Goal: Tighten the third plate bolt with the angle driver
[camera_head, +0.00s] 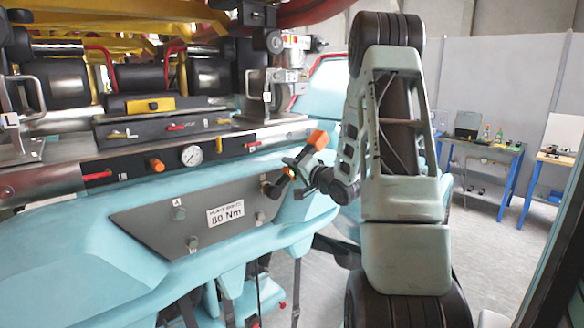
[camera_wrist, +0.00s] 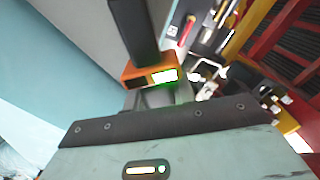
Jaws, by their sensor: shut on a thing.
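The angle driver (camera_head: 302,156), black with orange parts, is held by my gripper (camera_head: 305,174) in front of the train's teal side. Its dark head (camera_head: 271,189) is at the upper right part of the grey plate (camera_head: 150,228); I cannot tell if it touches a bolt, as the head covers that spot. Bolts show at the plate's upper left (camera_head: 179,213), lower middle (camera_head: 192,243) and lower right (camera_head: 260,216). The plate's label (camera_head: 226,214) reads 80 Nm. In the wrist view the driver (camera_wrist: 134,35) has an orange collar with a lit white-green display, close before my gripper (camera_wrist: 165,97).
Above the plate is a ledge with a pressure gauge (camera_head: 191,155), red levers and an orange knob (camera_head: 157,165). Teal bodywork (camera_head: 320,105) rises right of the plate. Blue-legged workbenches (camera_head: 484,146) stand far right, with open floor before them.

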